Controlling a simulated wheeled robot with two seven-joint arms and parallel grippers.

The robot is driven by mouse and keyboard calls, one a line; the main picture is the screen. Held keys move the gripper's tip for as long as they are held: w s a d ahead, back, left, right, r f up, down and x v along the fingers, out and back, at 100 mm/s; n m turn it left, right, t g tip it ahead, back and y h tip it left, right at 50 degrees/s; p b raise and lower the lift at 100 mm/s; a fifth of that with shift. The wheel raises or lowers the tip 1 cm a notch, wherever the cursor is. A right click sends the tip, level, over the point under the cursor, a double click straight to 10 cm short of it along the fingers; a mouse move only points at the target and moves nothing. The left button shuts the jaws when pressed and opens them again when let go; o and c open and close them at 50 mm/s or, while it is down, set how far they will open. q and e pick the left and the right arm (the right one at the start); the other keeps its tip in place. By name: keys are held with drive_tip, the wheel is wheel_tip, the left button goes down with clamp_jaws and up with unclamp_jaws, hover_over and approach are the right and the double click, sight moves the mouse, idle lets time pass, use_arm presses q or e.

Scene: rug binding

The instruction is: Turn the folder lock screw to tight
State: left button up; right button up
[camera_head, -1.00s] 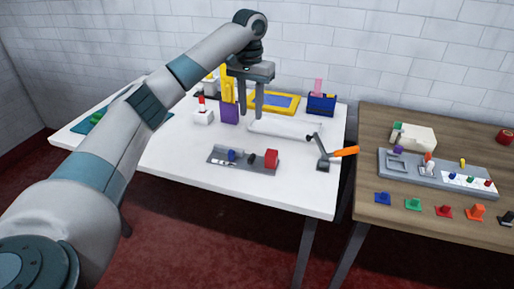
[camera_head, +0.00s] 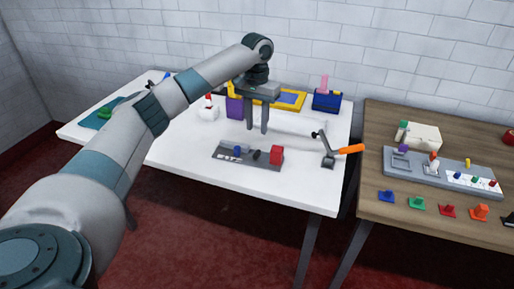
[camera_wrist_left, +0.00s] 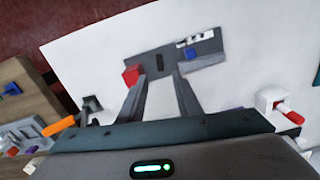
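A grey plate (camera_head: 226,154) lies on the white table with a blue knob (camera_head: 238,149), a dark round piece (camera_head: 256,155) and a red block (camera_head: 276,155) on it. I cannot tell for certain which piece is the folder lock screw. My left gripper (camera_head: 257,131) points down above and just behind the plate, apart from it. In the left wrist view its two fingers (camera_wrist_left: 160,92) are spread with nothing between them. Beyond them lie the red block (camera_wrist_left: 132,75), a dark slot-like piece (camera_wrist_left: 159,62) and the blue knob (camera_wrist_left: 190,53). My right gripper is not in view.
A lever with an orange handle (camera_head: 350,149) stands right of the plate. A white piece with a red top (camera_head: 208,112), a purple block (camera_head: 234,107) and a blue box (camera_head: 326,101) stand behind. A wooden table (camera_head: 376,150) with several coloured pieces is at right. The white table's front is clear.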

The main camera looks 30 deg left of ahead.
sight(257, 152)
use_arm(q)
wheel_tip(257, 152, down, 11)
drive_tip(key=shift+r+p, duration=0.2)
drive_tip(key=shift+p, duration=0.5)
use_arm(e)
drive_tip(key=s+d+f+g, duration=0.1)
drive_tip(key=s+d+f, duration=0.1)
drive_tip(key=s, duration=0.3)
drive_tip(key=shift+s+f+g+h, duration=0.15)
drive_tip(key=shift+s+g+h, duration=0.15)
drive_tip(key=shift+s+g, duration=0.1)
use_arm(q)
drive_tip(key=shift+c, duration=0.3)
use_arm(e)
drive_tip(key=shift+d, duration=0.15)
use_arm(q)
clamp_jaws()
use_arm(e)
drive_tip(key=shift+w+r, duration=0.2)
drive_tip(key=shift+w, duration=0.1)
